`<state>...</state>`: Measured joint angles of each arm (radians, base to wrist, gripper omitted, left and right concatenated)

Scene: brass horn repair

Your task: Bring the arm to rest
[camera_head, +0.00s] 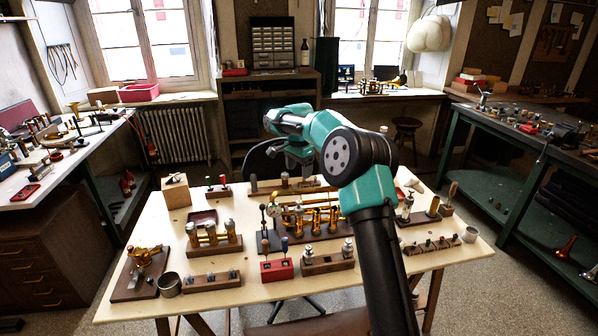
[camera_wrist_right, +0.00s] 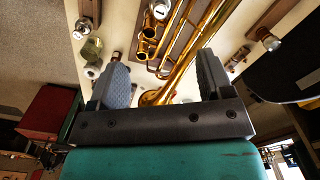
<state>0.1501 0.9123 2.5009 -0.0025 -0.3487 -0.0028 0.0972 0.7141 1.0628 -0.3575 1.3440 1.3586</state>
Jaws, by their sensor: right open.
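My right arm reaches in from the bottom of the head view, bends at a teal elbow, and puts its gripper (camera_head: 297,162) above the back part of the work table (camera_head: 350,283). In the right wrist view that gripper (camera_wrist_right: 163,78) is open, its two grey finger pads well apart. Brass tubing (camera_wrist_right: 192,45) shows beyond and between the fingers, and nothing appears to be held. My left arm and gripper are not in view.
The table carries a brass valve assembly (camera_head: 315,218), a red block (camera_head: 277,270), a metal cup (camera_head: 169,285), a wooden cube (camera_head: 176,192) and several wooden holders. Benches stand at left and right. The space above the table's front is mostly clear, apart from my arm.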

